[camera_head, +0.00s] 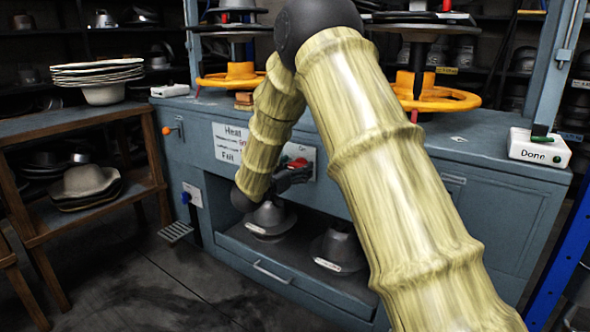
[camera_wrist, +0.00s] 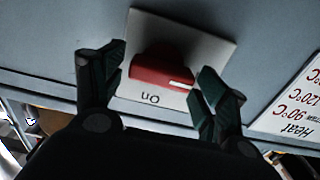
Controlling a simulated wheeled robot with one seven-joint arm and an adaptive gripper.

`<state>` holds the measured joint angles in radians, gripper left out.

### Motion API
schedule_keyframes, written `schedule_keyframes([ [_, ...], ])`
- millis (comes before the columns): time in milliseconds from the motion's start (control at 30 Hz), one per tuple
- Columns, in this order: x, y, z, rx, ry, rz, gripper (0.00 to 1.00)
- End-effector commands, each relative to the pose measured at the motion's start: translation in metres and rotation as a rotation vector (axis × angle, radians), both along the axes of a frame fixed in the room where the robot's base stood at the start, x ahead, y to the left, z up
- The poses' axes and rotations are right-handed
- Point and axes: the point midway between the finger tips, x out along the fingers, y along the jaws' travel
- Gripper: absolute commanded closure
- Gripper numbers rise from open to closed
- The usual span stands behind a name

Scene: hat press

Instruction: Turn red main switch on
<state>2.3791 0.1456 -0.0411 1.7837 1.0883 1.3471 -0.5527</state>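The red main switch (camera_wrist: 162,72) is a red knob with a white mark on a pale plate (camera_wrist: 208,45) labelled "On". The plate appears upside down in the wrist view. In the head view the switch (camera_head: 297,163) shows on the front of the blue-grey press cabinet, partly behind my gripper. My gripper (camera_head: 296,176) is in front of the switch plate. In the wrist view its two dark fingers (camera_wrist: 158,90) are spread apart, one on each side of the knob. A gap shows between each finger and the knob, and I cannot tell how deep the fingers reach.
A heat label panel (camera_head: 230,143) is left of the switch. Hat moulds (camera_head: 270,220) stand in the open bay below. A "Done" button box (camera_head: 540,147) sits on the right of the cabinet top. A wooden shelf (camera_head: 75,122) with hats stands at left.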

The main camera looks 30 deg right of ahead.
Motion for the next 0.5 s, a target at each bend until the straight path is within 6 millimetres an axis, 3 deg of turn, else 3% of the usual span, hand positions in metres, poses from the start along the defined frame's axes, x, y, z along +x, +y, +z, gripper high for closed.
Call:
schedule_keyframes([
  [33, 0.0001, 0.0001, 0.0000, 0.000, 0.000, 0.000, 0.43],
  [167, -0.0001, 0.0002, -0.0001, 0.000, 0.000, 0.000, 0.65],
  [500, -0.0006, 0.0003, 0.0004, 0.014, -0.031, 0.000, 0.65],
])
